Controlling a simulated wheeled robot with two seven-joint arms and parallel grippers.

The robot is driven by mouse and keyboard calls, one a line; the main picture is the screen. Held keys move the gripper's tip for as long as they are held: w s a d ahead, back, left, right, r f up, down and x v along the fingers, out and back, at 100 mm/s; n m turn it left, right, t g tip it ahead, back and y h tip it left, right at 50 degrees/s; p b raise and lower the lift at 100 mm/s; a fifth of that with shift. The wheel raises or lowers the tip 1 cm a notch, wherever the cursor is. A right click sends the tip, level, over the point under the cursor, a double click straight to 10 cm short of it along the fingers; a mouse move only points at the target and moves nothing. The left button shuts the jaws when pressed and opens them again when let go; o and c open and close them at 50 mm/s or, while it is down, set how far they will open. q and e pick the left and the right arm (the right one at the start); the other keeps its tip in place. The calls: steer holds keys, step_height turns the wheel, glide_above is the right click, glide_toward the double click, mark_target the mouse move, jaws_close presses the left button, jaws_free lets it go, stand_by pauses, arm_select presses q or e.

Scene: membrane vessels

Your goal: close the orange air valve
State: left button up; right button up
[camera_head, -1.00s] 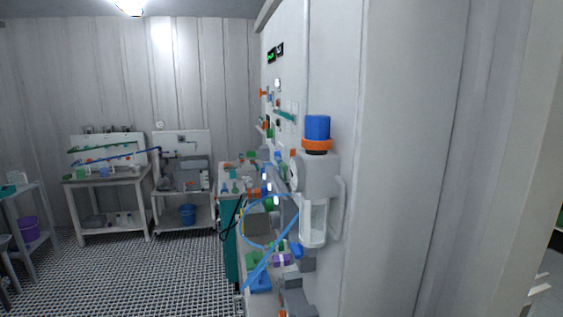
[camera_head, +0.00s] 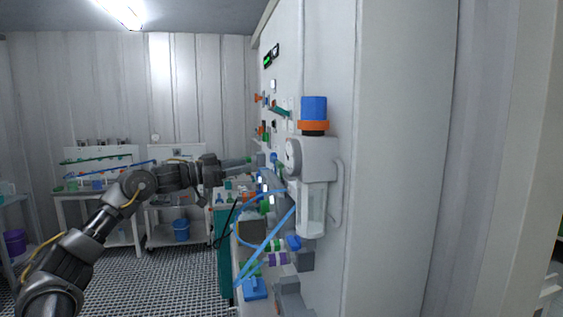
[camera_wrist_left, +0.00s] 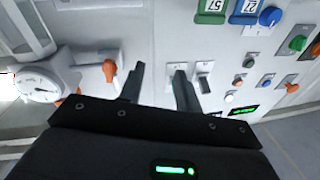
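An orange valve handle (camera_wrist_left: 109,70) sits on a pale fitting on the wall panel, near a round white gauge (camera_wrist_left: 38,85), in the left wrist view. I cannot pick this handle out clearly in the head view. My left gripper (camera_wrist_left: 160,78) is open, its two dark fingers apart with nothing held between them. The handle lies just left of the left finger, apart from it as far as I can see. In the head view my left gripper (camera_head: 258,160) reaches the wall panel beside the filter unit. My right gripper is not in view.
The filter unit (camera_head: 317,160) with a blue cap (camera_head: 313,108) and orange collar stands out from the wall. White switches (camera_wrist_left: 205,70) and colored knobs (camera_wrist_left: 298,43) crowd the panel. Blue hoses (camera_head: 262,250) hang below. Benches (camera_head: 90,195) stand at the back left; the grid floor is clear.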

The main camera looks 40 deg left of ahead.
arm_select(q)
steer(key=s+d+r+m+g+h, duration=0.2)
steer(key=s+d+r, duration=0.4)
steer(key=d, duration=0.1)
steer(key=p+x, duration=1.1)
steer(key=p, duration=0.6)
steer(key=shift+f, duration=0.25)
steer(key=shift+a, duration=0.1)
jaws_close()
